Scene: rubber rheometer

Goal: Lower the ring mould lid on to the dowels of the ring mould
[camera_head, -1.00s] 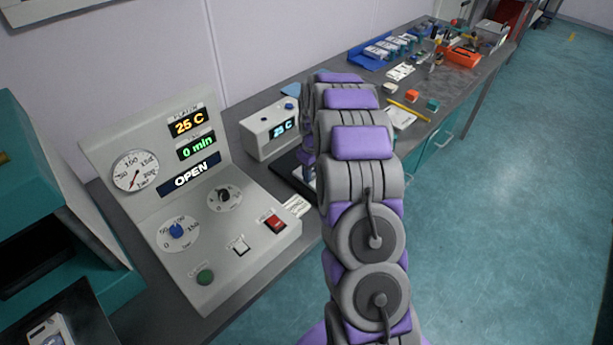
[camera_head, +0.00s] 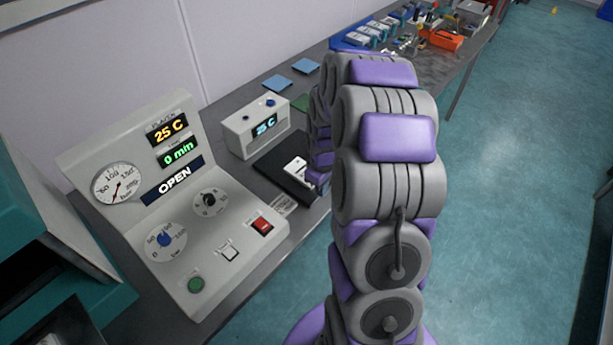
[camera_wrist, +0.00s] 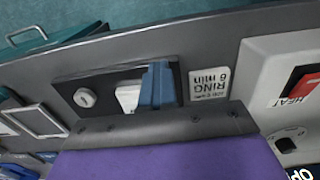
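My gripper (camera_wrist: 160,125) shows in the wrist view as a dark grey edge with purple below it; its fingertips are not clearly seen. Just past this edge, a blue upright block (camera_wrist: 158,85) and a white piece (camera_wrist: 128,95) stand over a black plate (camera_wrist: 65,90). I cannot tell which of these is the ring mould lid or whether I hold it. A small round pale piece (camera_wrist: 84,97) lies on the plate's left part. In the head view my arm hides my gripper. A white piece with dark openings (camera_head: 297,166) shows on the black plate (camera_head: 270,164), partly behind my arm.
A card reading RING 6 min (camera_wrist: 209,85) lies beside the plate. A small display box (camera_head: 252,128) stands behind the plate. Blue squares (camera_head: 306,66) and other items lie farther along the bench.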

